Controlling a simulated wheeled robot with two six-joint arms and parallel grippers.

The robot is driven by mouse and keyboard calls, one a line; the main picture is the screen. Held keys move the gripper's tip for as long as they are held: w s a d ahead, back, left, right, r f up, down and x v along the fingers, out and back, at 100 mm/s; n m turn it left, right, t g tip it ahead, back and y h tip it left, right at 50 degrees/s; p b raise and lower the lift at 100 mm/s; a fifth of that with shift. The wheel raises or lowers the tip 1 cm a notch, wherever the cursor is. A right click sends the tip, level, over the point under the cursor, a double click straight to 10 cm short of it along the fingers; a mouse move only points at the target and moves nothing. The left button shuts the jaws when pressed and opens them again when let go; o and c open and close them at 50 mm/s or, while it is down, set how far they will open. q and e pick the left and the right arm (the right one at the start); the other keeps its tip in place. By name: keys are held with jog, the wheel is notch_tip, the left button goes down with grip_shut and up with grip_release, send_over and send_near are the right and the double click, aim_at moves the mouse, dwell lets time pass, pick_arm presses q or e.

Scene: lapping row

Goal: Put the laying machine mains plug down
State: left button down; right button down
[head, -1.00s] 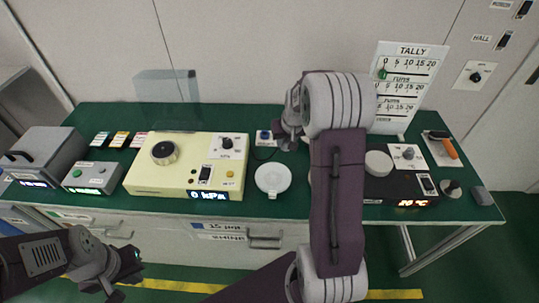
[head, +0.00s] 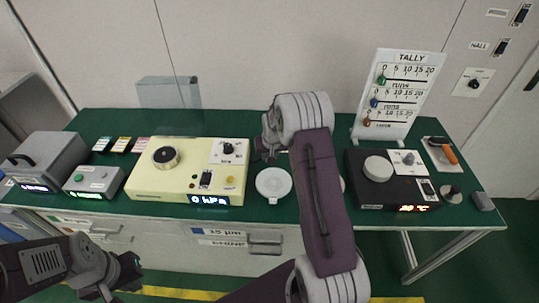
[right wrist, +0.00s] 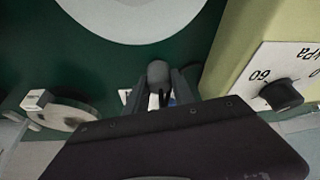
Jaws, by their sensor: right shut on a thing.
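In the right wrist view, my right gripper (right wrist: 160,98) is shut on a dark, rounded plug (right wrist: 158,72). Bits of a white and blue item show behind the fingers; whether the plug touches it cannot be told. The plug cannot be made out there. My left gripper (head: 117,281) is open and empty, low in front of the bench.
The cream machine's knob (right wrist: 282,94) is close to my right gripper in the wrist view. A black heater-like unit (head: 378,192) and the tally board (head: 401,93) stand to the right of my right arm. Grey boxes (head: 47,160) stand at the far left.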

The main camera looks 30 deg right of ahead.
jog(key=shift+f, duration=0.15)
jog(key=c, duration=1.1)
grip_release()
jog(key=shift+r, duration=0.45)
jog(key=p+v, duration=0.1)
jog(key=v, duration=1.1)
jog(key=s+a+f+n+g+y, duration=0.1)
jog(key=s+a+f+n+g, duration=0.15)
jog(key=s+a, duration=0.65)
jog(key=s+a+f+n+g+y, duration=0.1)
jog(key=s+a+f, duration=0.3)
jog(key=s, duration=0.8)
jog(key=shift+t, duration=0.25)
jog(key=r+p, duration=0.1)
jog(key=r, duration=0.1)
jog(key=r+p, duration=0.2)
jog(key=a+r+p, duration=0.1)
jog(key=r+p, duration=0.1)
jog(key=shift+s+r, duration=0.2)
jog(key=shift+r, duration=0.1)
